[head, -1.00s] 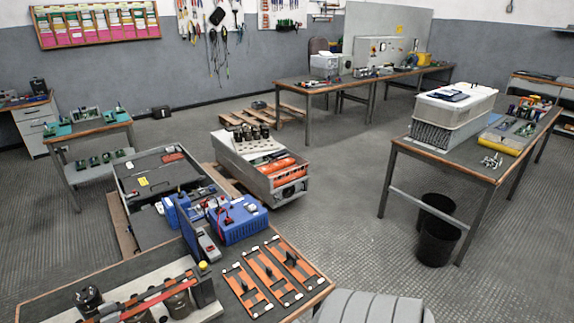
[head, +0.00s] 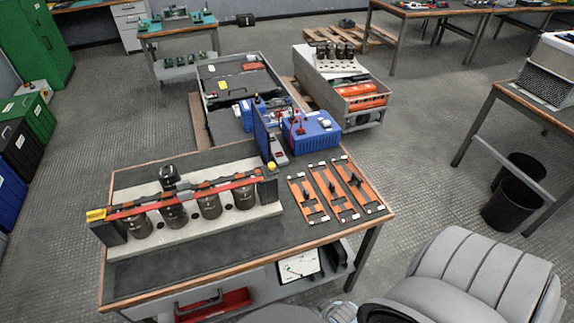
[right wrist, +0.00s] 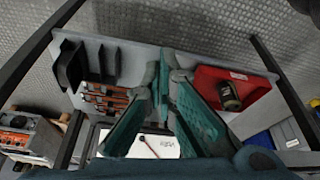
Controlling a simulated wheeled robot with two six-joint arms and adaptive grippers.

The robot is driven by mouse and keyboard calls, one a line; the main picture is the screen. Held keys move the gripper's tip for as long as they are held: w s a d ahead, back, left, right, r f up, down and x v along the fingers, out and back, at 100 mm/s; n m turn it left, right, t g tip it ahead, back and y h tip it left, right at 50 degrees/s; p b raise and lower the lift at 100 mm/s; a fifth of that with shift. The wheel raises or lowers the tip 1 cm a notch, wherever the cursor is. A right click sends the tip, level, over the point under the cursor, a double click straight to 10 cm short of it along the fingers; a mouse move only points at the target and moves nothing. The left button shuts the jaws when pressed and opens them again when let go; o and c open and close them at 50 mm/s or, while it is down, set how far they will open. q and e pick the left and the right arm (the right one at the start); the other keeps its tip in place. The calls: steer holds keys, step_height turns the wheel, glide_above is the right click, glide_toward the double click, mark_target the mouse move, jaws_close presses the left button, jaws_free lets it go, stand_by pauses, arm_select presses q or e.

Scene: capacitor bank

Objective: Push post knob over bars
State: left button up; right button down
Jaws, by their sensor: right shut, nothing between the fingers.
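The capacitor bank stands on the near bench: a pale base (head: 250,211) with several dark cylindrical capacitors (head: 209,206). Red and dark bars (head: 190,191) run across above them, with a yellow piece (head: 96,214) at the left end. My right gripper (right wrist: 170,68) is shut and empty in the right wrist view, away from the bank. My left gripper is not in view.
Three orange bar plates (head: 334,192) lie right of the bank. The lower shelf holds a white meter (head: 300,265) and, in the right wrist view, a red tray (right wrist: 247,97). The bench's front strip is clear.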

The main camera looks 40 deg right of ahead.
steer(key=w+a+r+m+t+y+b, duration=0.35)
steer(key=w+r+t, duration=0.25)
steer(key=w+r, duration=1.15)
steer(key=w+d+r+m+t+h, duration=0.3)
steer(key=d+m, duration=0.4)
steer(key=d, duration=0.3)
steer(key=w+d+r+m+t+h, duration=0.3)
steer(key=d+r+m+t, duration=0.2)
steer(key=d, duration=0.5)
step_height(320, 180, up, 3)
steer(key=shift+w+r+m+h+p, duration=0.1)
steer(key=shift+w+m+h+p, duration=0.3)
steer(key=shift+m, duration=0.75)
